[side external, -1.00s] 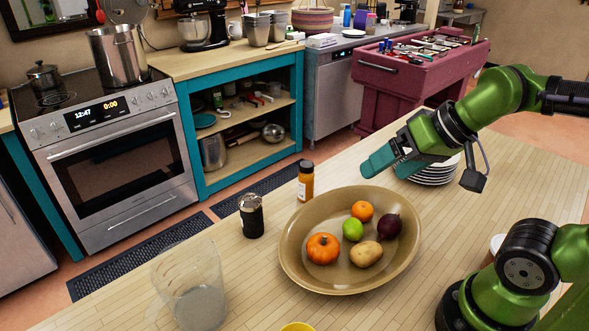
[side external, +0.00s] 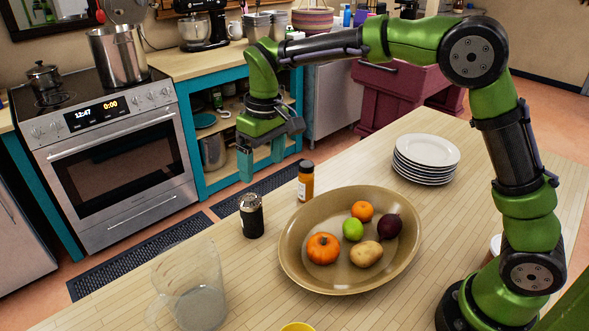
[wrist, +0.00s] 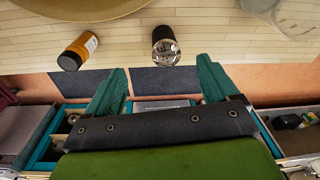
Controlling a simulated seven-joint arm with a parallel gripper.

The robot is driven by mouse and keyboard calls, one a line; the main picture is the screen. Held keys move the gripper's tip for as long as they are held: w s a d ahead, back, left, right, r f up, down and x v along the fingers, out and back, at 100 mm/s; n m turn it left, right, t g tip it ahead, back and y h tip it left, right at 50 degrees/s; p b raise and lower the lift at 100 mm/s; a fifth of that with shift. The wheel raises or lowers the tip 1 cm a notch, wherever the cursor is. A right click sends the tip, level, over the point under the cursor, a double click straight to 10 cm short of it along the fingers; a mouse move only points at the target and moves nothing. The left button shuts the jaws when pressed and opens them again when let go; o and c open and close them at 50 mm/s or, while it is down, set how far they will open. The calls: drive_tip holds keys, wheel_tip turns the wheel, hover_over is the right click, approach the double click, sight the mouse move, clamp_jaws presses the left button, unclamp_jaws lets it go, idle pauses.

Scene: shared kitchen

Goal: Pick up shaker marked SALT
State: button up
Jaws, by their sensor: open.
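A dark shaker with a metallic top (side external: 251,216) stands upright near the table's far edge, left of the large bowl. It also shows in the wrist view (wrist: 165,46), ahead of my fingers and roughly between their lines. I cannot read any marking on it. My gripper (side external: 262,172) points down, open and empty, above and just beyond the shaker; in the wrist view its two green fingers (wrist: 159,82) are spread apart. An orange bottle with a dark cap (side external: 306,181) stands to the right of the shaker, and in the wrist view (wrist: 79,50) to its left.
The tan bowl (side external: 300,279) holds several fruits and vegetables. A clear pitcher (side external: 192,290) stands at the near left, and stacked white plates (side external: 426,152) at the back right. A yellow rim (side external: 298,327) shows at the bottom edge. Bare wood lies around the shaker.

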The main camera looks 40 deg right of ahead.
sight(251, 196)
drive_tip(key=w, duration=0.1)
drive_tip(key=w+a, duration=0.1)
drive_tip(key=w+n, duration=0.1)
drive_tip(key=shift+w+a+f+h, duration=0.2)
drive_tip(key=shift+a+f+h, duration=0.1)
drive_tip(key=shift+f, duration=0.1)
drive_tip(key=shift+n+g, duration=0.3)
wheel_tip(251, 196, down, 9)
drive_tip(key=shift+d+r, duration=0.1)
drive_tip(key=shift+r, duration=0.05)
drive_tip(key=shift+f, duration=3.15)
drive_tip(key=shift+r, duration=0.1)
drive_tip(key=c, duration=1.2)
